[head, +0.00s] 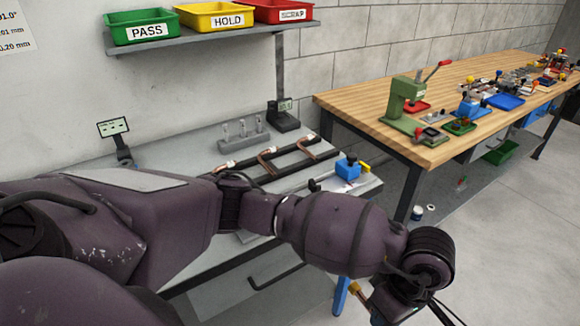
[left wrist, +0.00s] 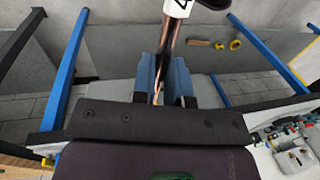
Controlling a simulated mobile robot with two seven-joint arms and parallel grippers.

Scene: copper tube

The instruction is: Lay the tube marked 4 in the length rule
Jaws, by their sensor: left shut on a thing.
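My left gripper (left wrist: 168,90) is shut on a copper tube (left wrist: 171,45) in the left wrist view. The tube runs up between the blue fingers and carries a white tag with a dark mark, cut by the frame edge, that looks like a 4. In the head view my left arm crosses the front, its wrist at lower right; a short copper piece (head: 356,288) shows beside it, and the fingers are mostly hidden. A fixture with a blue block (head: 347,167) at the grey bench's right end may be part of the length rule; my arm hides much of that area. My right gripper is out of view.
Bent copper tubes (head: 268,160) lie on a dark rack on the grey bench (head: 202,158). A grey block with upright pins (head: 243,139) stands behind. The wooden bench (head: 350,105) at right holds a green press (head: 405,105). PASS, HOLD and SCRAP bins sit on the shelf above.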

